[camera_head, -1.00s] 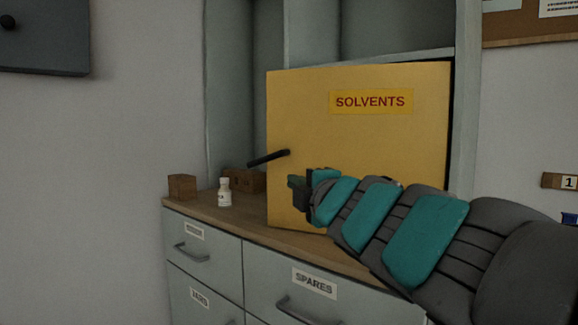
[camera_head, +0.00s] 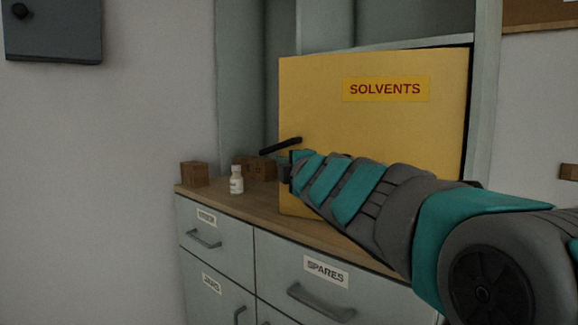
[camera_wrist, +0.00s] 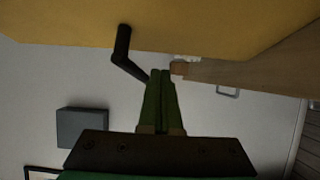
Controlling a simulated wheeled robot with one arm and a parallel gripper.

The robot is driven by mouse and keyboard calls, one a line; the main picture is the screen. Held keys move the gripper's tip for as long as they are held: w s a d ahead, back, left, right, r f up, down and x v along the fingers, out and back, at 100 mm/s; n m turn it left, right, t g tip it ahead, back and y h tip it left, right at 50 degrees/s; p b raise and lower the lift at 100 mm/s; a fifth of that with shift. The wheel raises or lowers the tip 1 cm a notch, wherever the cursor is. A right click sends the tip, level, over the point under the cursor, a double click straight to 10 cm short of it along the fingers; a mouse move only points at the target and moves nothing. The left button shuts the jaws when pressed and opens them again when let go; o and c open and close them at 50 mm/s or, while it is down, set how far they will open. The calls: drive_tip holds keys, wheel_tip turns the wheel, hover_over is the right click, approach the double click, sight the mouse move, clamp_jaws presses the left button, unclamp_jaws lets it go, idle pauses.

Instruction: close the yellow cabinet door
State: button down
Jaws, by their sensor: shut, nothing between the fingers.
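The yellow cabinet door (camera_head: 372,130) bears a SOLVENTS label and stands open, its right edge by the cabinet frame and shelf space visible behind its left side. Its black handle (camera_head: 281,146) sticks out near the left edge. In the wrist view the door (camera_wrist: 210,22) spans the top and the handle (camera_wrist: 122,48) is just left of the fingertips. My gripper (camera_head: 285,173) is at the door's left edge, just below the handle. Its green fingers (camera_wrist: 160,76) are together and empty. I cannot tell whether they touch the door or handle; my arm covers the door's lower part.
A small white bottle (camera_head: 236,181) and a brown box (camera_head: 194,174) stand on the wooden counter (camera_head: 265,208), left of the door. Another brown block (camera_head: 262,168) is behind them. Grey drawers (camera_head: 325,285) with handles are below. A grey wall box (camera_head: 52,30) hangs upper left.

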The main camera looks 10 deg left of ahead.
drive_tip(key=w, duration=0.1)
drive_tip(key=w+d, duration=0.1)
drive_tip(key=w, duration=0.1)
idle(0.4)
drive_tip(key=w+d+m+t+h, duration=0.1)
drive_tip(key=w+m+h, duration=0.1)
drive_tip(key=w, duration=0.3)
drive_tip(key=w+d+m+t+h+b, duration=0.1)
drive_tip(key=w+d+m+h, duration=0.1)
drive_tip(key=w, duration=0.4)
drive_tip(key=shift+d+t+h, duration=0.15)
drive_tip(key=shift+t+h, duration=0.15)
drive_tip(key=shift+h, duration=0.6)
